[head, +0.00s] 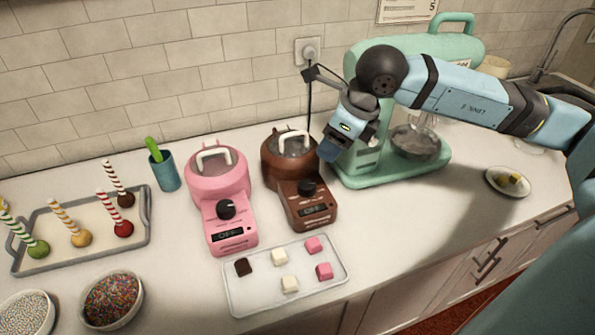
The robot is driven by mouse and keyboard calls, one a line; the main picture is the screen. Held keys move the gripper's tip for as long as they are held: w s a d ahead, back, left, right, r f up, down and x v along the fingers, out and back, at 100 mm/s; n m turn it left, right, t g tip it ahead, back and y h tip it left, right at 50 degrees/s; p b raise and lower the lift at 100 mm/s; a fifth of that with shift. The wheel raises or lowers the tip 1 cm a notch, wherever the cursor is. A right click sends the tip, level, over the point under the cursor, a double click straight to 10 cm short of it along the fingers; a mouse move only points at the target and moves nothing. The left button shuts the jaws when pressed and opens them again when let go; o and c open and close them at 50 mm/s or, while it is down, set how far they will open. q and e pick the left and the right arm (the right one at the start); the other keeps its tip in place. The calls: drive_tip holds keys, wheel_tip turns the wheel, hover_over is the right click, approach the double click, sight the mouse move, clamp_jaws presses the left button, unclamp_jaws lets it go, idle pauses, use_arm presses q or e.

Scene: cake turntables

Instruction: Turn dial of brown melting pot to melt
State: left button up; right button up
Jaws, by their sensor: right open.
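The brown melting pot (276,166) stands on the white counter, with a white-handled lid. Its black dial (306,188) sits on the front panel, above a display that seems to read OFF. My right gripper (319,112) is open and empty, above and to the right of the brown pot, in front of the mint mixer. It is apart from the dial as far as I can tell. My left gripper is out of view.
A pink melting pot (219,180) stands just left. A tray of small cubes (252,294) lies in front. The mint mixer (366,172) stands right. A cake-pop tray (140,244), teal cup (164,174) and sprinkle bowl (112,301) are left. A small plate (493,188) is right.

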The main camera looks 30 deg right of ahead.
sight(307, 184)
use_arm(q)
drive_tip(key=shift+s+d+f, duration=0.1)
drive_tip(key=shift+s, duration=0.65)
use_arm(e)
drive_tip(key=x, duration=1.3)
drive_tip(key=shift+s+a+f, duration=0.15)
drive_tip(key=shift+s, duration=0.05)
drive_tip(key=shift+c, duration=0.2)
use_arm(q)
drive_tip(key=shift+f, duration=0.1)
use_arm(e)
drive_tip(key=c, duration=0.6)
